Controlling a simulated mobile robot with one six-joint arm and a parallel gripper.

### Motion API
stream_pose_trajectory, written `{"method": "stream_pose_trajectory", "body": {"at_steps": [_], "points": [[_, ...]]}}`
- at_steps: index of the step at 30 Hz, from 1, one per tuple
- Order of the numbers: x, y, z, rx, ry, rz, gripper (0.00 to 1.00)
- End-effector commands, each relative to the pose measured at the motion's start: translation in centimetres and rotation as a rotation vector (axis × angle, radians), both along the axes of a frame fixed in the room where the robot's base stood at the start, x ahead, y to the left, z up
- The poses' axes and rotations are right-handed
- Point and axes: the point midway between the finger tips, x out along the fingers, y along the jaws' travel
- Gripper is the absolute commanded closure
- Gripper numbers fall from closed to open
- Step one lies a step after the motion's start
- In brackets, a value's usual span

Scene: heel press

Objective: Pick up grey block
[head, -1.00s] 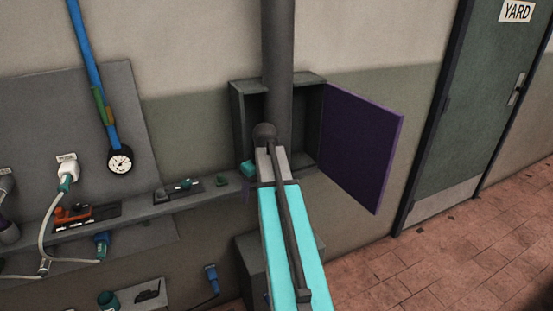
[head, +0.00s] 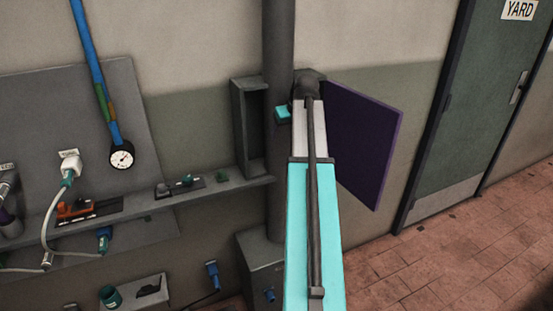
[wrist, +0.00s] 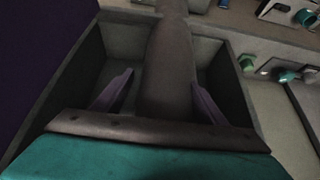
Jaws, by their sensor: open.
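I cannot make out a loose grey block for sure in either view. My gripper (wrist: 162,82) is open, with its two purple fingers well apart. In the wrist view a thick grey pipe (wrist: 168,65) shows between the fingers, with an open grey cabinet (wrist: 75,85) around it. I cannot tell how far the fingers are from the pipe. In the head view the pipe (head: 278,45) runs down past the cabinet (head: 240,125). My arm reaches to the pipe's right there and hides the cabinet's right part; the fingers are hidden.
The purple cabinet door (head: 362,145) stands open on the right. A grey ledge (head: 140,208) with small fittings runs left of the cabinet. A large grey box (head: 262,262) sits below. A green door (head: 470,110) is at the far right, with open tiled floor (head: 450,245) before it.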

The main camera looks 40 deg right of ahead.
Motion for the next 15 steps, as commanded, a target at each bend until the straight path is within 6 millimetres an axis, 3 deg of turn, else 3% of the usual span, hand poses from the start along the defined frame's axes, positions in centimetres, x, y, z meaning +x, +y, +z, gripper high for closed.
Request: {"method": "stream_pose_trajectory", "body": {"at_steps": [8,15], "points": [[0.1,-0.3,-0.4,0.001,0.002,-0.002,0.34],[1.0,-0.7,-2.2,0.001,0.003,-0.002,0.34]]}}
